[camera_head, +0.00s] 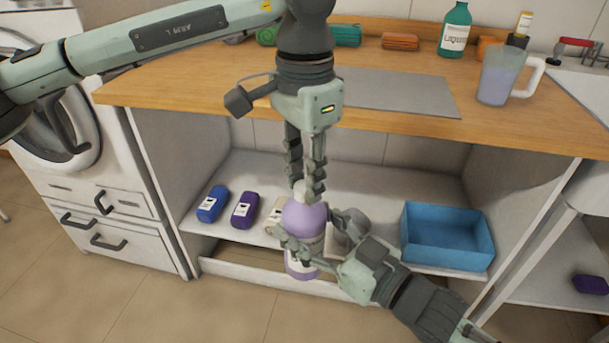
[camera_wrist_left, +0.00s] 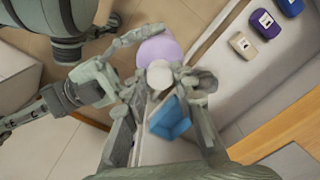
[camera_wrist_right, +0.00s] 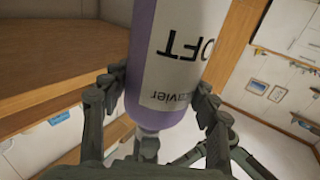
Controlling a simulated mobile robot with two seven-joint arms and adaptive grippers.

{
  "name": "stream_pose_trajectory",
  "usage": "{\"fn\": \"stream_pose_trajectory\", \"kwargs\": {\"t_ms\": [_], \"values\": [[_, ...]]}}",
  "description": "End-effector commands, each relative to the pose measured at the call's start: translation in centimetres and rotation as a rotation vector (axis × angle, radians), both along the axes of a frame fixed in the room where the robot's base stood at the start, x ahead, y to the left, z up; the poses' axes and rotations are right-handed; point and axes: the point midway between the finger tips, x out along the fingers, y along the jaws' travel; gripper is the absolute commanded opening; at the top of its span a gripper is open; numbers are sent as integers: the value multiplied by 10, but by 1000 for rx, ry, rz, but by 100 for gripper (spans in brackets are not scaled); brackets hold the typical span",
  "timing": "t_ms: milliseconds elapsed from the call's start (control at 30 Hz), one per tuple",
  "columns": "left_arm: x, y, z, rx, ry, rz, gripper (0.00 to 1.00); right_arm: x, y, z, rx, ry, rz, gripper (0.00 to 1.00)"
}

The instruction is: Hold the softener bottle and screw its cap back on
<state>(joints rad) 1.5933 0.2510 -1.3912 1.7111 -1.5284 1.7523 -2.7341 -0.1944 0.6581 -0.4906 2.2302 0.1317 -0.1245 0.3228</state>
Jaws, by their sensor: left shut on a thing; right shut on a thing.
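The purple softener bottle (camera_head: 304,216) with a white label stands upright in front of the open shelf. It also shows large in the right wrist view (camera_wrist_right: 175,45). My right gripper (camera_head: 307,242) is shut around its body from the right. My left gripper (camera_head: 308,188) points down from above and is shut on the white cap (camera_head: 302,188) at the bottle's top. The cap also shows between the fingers in the left wrist view (camera_wrist_left: 160,74), over the purple bottle. Fingers partly hide the cap; I cannot tell whether its thread is engaged.
Blue (camera_head: 212,204), purple (camera_head: 245,210) and cream bottles lie on the shelf behind, left of the held bottle. A blue bin (camera_head: 447,238) stands on the shelf to the right. The wooden countertop (camera_head: 200,80) is above, with a measuring jug (camera_head: 498,76) and a green bottle (camera_head: 455,30).

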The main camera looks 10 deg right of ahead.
Motion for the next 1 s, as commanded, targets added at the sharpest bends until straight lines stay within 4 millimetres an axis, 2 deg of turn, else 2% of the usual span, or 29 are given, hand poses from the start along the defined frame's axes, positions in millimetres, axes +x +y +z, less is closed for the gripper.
{"fn": "stream_pose_trajectory", "kwargs": {"t_ms": [33, 200, 533, 833, 1000], "values": [[0, 0, 0, 0, 0, 0, 28, 0, 0, 1, 1, -2, 0, 0], [0, 0, 0, 0, 0, 1, 47, 0, 0, 1, 2, -2, 0, 0], [0, 0, 4, -1, 0, 3, 47, 0, 0, 1, 1, -3, 0, 0], [0, -1, 40, 0, -2, 2, 47, 0, 0, 1, 1, -3, 1, 0], [0, 0, 45, 1, 0, 2, 47, 0, 0, 1, 1, -3, 1, 0]]}}
